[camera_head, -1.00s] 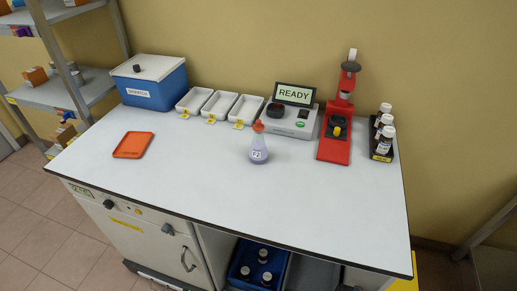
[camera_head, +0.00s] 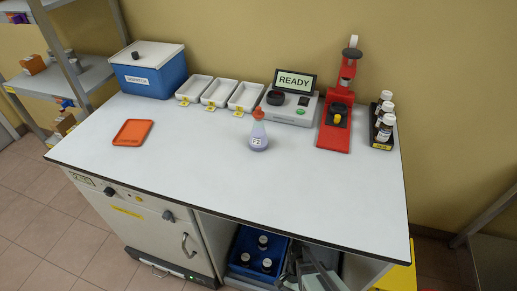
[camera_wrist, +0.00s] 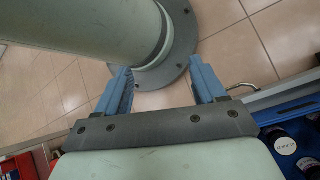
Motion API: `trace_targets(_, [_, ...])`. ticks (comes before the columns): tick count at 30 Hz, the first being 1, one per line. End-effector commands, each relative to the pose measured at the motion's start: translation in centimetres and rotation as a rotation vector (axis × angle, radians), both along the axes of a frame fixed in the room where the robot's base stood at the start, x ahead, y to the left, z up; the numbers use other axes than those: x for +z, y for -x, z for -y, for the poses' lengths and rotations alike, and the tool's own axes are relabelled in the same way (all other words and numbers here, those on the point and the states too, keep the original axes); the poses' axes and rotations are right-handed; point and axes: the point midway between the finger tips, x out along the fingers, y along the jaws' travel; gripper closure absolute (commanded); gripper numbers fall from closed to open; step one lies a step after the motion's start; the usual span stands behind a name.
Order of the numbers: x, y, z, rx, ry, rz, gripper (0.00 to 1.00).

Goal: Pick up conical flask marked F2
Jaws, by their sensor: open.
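The conical flask marked F2 (camera_head: 259,140) stands upright on the white bench, a little right of its middle. It has an orange-red top and a pale violet body with a white label. My gripper (camera_wrist: 162,83) shows in the wrist view with its two blue fingers apart and nothing between them. It points down toward the tiled floor and my own base, away from the flask. In the head view, part of my arm shows at the bottom edge, below the bench front. The flask does not show in the wrist view.
Behind the flask are white trays (camera_head: 218,93), a device reading READY (camera_head: 291,105) and a red press (camera_head: 335,125). Brown bottles (camera_head: 385,118) stand at right. A blue box (camera_head: 150,72) and orange tray (camera_head: 132,132) are left. A blue crate (camera_head: 240,268) sits below. The bench front is clear.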

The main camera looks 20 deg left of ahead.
Motion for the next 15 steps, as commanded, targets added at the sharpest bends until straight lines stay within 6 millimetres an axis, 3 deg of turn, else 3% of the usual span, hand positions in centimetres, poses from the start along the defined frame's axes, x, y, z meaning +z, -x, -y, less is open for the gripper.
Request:
trace_targets(3, [-0.1, 0.0, -3.3, -0.022, 0.055, -0.024, 0.30])
trace_targets(15, [1.2, 2.2, -12.9, -0.055, 0.271, -0.057, 0.30])
